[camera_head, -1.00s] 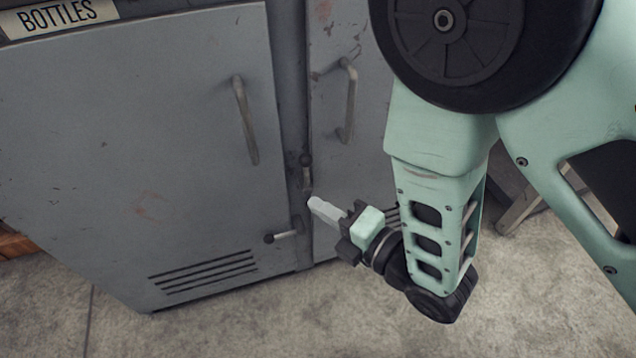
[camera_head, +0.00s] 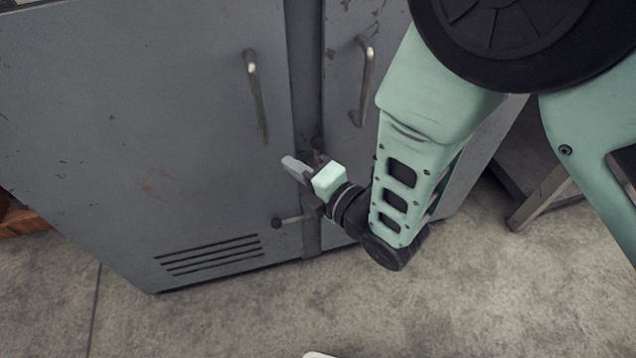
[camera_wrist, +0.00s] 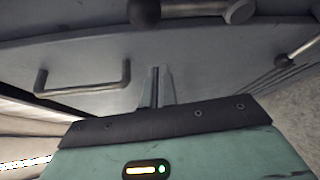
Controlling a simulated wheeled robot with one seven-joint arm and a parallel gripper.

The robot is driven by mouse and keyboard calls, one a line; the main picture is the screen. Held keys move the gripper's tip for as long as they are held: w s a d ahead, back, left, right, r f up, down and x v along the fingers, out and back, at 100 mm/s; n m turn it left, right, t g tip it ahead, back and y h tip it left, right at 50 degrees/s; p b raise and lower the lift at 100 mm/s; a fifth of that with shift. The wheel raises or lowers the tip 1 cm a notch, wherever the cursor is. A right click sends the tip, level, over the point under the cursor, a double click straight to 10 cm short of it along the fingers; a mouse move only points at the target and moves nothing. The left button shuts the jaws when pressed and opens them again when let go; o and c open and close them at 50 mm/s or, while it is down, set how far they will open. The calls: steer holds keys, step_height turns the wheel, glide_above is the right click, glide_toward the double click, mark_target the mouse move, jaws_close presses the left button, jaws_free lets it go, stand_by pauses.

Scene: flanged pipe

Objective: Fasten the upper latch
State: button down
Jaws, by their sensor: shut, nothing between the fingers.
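The upper latch (camera_head: 317,146) is at the seam between the two grey cabinet doors; in the head view my gripper hides most of it. In the wrist view, a bar with a dark round knob at the top edge (camera_wrist: 195,10) looks like this latch, close to the camera and cut off by the frame. My gripper (camera_head: 291,165) is shut and empty, its fingertips pointing left just in front of the left door near the seam. The fingers also show in the wrist view (camera_wrist: 157,88), beside the bar. I cannot tell whether they touch anything.
The lower latch (camera_head: 288,220) is just below my gripper. The left door (camera_head: 130,130) has a long handle (camera_head: 256,95) and vent slots; the right door has another handle (camera_head: 363,80). A table leg (camera_head: 540,195) stands at the right.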

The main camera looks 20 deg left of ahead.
steer(key=shift+w+d+r+b, duration=0.2)
steer(key=shift+w+d, duration=0.35)
steer(key=shift+w, duration=0.25)
steer(key=shift+w+d+r+b, duration=0.2)
steer(key=shift+w+d, duration=0.3)
steer(key=shift+w, duration=0.25)
steer(key=shift+w+f+b, duration=0.1)
steer(key=shift+b, duration=0.25)
